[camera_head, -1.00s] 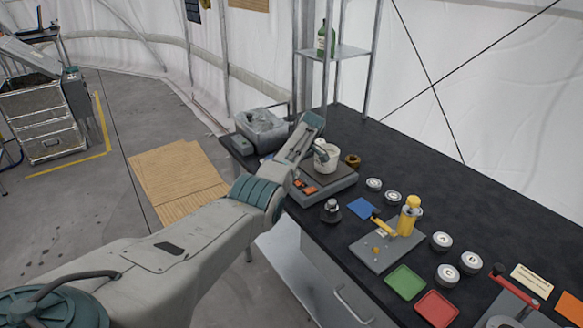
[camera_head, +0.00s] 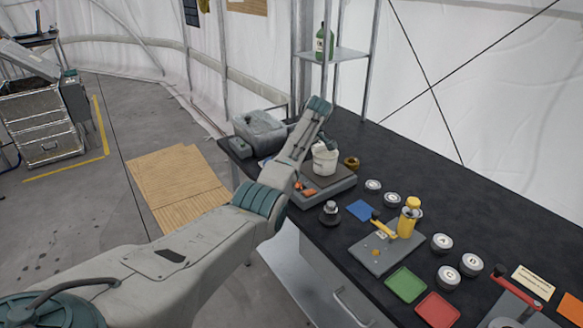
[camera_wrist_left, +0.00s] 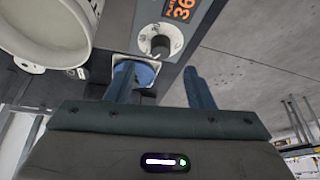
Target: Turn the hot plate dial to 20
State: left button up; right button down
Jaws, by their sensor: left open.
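The hot plate (camera_head: 335,188) stands on the black bench with a white pot (camera_head: 325,160) on its top. In the left wrist view the pot (camera_wrist_left: 45,28) is at the upper left. The round dial (camera_wrist_left: 160,42) shows at top centre, beside an orange-lit display (camera_wrist_left: 183,9) that reads "36" before the frame cuts it off. My left gripper (camera_wrist_left: 162,76) is open, with its two fingers apart and the dial just beyond the gap between them. A blue round part lies behind the left finger. In the head view my arm hides the fingers. My right gripper is not in view.
A grey bin (camera_head: 262,130) stands left of the hot plate. A shelf post rises behind.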

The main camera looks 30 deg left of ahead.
pick_arm(q)
jog(key=shift+b+v, duration=0.4)
jog(key=shift+v, duration=1.85)
